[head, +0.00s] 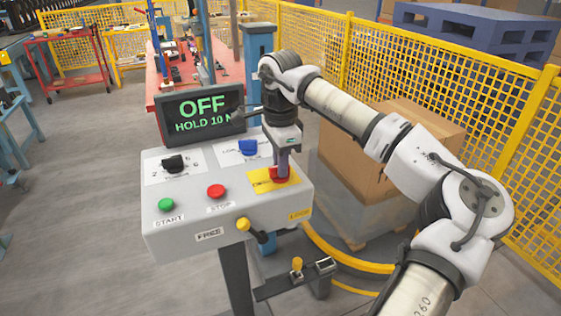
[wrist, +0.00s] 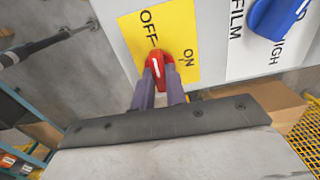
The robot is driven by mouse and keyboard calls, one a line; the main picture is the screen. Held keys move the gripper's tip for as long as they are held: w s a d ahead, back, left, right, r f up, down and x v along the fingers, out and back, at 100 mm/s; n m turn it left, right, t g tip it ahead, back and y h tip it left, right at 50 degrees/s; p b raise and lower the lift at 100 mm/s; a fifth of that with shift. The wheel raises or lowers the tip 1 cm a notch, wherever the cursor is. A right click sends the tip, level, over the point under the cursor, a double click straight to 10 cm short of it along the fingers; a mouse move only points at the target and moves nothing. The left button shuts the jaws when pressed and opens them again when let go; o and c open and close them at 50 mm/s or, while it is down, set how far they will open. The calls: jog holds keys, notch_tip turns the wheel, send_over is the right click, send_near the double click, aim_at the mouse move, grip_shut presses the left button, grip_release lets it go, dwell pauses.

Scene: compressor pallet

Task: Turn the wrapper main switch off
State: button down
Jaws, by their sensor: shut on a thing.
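The main switch is a red knob (wrist: 156,66) on a yellow plate (wrist: 184,22) marked OFF and ON. It also shows in the head view as a red knob (head: 280,176) at the panel's right side. My gripper (wrist: 162,84) is shut on the knob, one finger on each side. In the head view my gripper (head: 282,166) reaches down onto it from above. The knob's white line lies roughly upright in the wrist view, toward the OFF mark. A display (head: 200,112) reads OFF and HOLD 10, its right end hidden by my arm.
The grey panel (head: 226,193) also carries a black selector (head: 173,163), a blue selector (head: 248,147), a green START button (head: 166,205) and a red STOP button (head: 216,191). A yellow-knobbed lever (head: 243,224) sticks out in front. A carton (head: 370,165) and yellow fence (head: 400,70) stand behind my arm.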

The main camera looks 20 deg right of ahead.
jog(key=shift+n, duration=0.3)
jog(key=c, duration=1.4)
grip_release()
jog(key=shift+c, duration=0.2)
notch_tip(320, 180, up, 14)
jog(key=b, duration=0.1)
jog(key=shift+f, duration=0.1)
